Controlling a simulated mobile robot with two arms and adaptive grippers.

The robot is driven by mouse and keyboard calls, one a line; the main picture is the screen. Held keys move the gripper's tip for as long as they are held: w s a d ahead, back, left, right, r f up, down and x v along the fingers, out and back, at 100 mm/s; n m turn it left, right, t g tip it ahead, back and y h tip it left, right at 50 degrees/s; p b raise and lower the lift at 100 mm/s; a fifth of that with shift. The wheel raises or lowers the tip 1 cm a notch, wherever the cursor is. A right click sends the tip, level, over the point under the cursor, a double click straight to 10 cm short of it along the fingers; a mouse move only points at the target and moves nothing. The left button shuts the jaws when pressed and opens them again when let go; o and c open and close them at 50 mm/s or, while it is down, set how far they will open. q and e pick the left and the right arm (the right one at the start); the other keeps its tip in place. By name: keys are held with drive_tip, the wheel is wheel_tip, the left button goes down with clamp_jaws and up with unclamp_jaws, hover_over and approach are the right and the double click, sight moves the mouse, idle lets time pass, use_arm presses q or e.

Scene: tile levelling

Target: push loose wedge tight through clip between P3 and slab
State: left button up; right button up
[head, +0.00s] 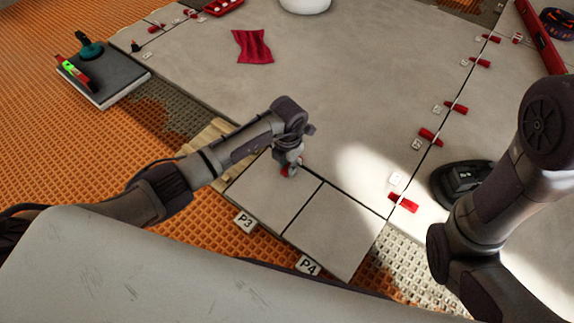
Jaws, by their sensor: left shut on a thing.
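Tile P3 (272,192) lies at the front edge of the large grey slab (330,95), with a dark joint between them. My left gripper (291,168) is over P3's far edge, close to that joint, pointing down. It is shut on a small red wedge (286,172), of which only a little shows. The clip at this joint is hidden by the gripper, so I cannot tell how far the wedge sits in it. My right arm is at the right, but its gripper is not in view.
Tile P4 (333,231) lies right of P3. Several red wedges, such as this one (403,202), stand along the right joint. A black round tool (462,182) lies by my right arm. A red cloth (253,46) and a white bucket (305,4) are farther back.

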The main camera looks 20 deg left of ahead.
use_arm(q)
drive_tip(key=shift+w+r, duration=0.15)
drive_tip(key=o, duration=0.9)
drive_tip(key=shift+c, duration=0.2)
